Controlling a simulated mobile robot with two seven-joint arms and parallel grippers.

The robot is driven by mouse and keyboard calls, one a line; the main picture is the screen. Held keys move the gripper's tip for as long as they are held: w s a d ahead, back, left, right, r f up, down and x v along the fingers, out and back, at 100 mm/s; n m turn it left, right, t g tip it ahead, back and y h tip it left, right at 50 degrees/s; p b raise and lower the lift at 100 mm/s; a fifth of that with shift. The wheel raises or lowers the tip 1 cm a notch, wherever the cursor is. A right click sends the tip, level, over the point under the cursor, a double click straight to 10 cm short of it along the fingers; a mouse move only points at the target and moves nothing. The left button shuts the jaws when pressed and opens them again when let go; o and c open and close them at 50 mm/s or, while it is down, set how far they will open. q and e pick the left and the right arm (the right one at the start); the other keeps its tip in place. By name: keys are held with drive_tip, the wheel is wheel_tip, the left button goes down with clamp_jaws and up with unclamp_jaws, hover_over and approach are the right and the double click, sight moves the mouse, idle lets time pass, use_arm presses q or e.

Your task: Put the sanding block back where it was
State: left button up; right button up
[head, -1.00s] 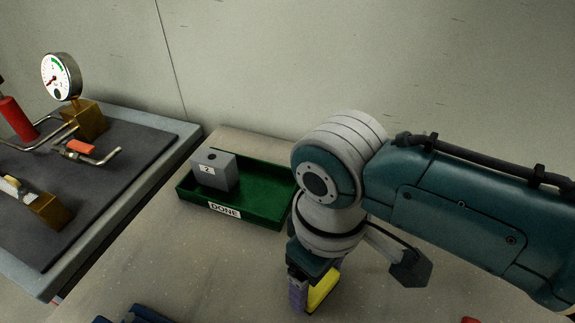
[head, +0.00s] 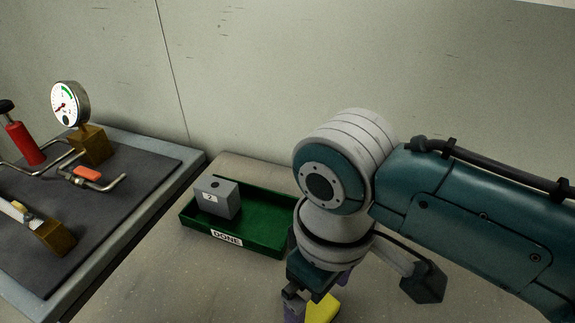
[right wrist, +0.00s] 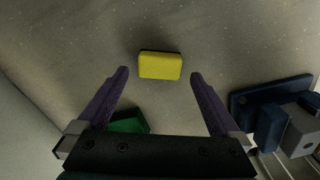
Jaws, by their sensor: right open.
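The sanding block, a yellow block (right wrist: 160,66), lies on the grey worktop in the right wrist view, level with the gap between my fingertips and apart from both. It also shows at the bottom edge of the head view (head: 322,309), partly hidden by my gripper. My right gripper (right wrist: 159,74) has its purple fingers spread wide on either side of the block. In the head view my right gripper (head: 314,300) points down, cut off by the lower edge. My left gripper is not in view.
A green tray (head: 262,243) labelled DONE stands on the worktop, holding a grey block marked 2 (head: 216,199). A rig with a gauge (head: 69,104) is at left. A dark blue holder (right wrist: 262,107) with a grey block (right wrist: 301,133) sits right in the wrist view.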

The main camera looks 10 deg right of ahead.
sight(318, 313)
wheel_tip(318, 313, up, 8)
drive_tip(key=p, duration=0.2)
drive_tip(key=s+d+r+m+t, duration=0.2)
drive_tip(key=s+d+m+t, duration=0.1)
drive_tip(key=s+d, duration=0.6)
drive_tip(key=s+m, duration=0.1)
drive_tip(key=s, duration=0.2)
drive_tip(key=shift+d+r+m+t, duration=0.2)
drive_tip(key=shift+m+t, duration=0.1)
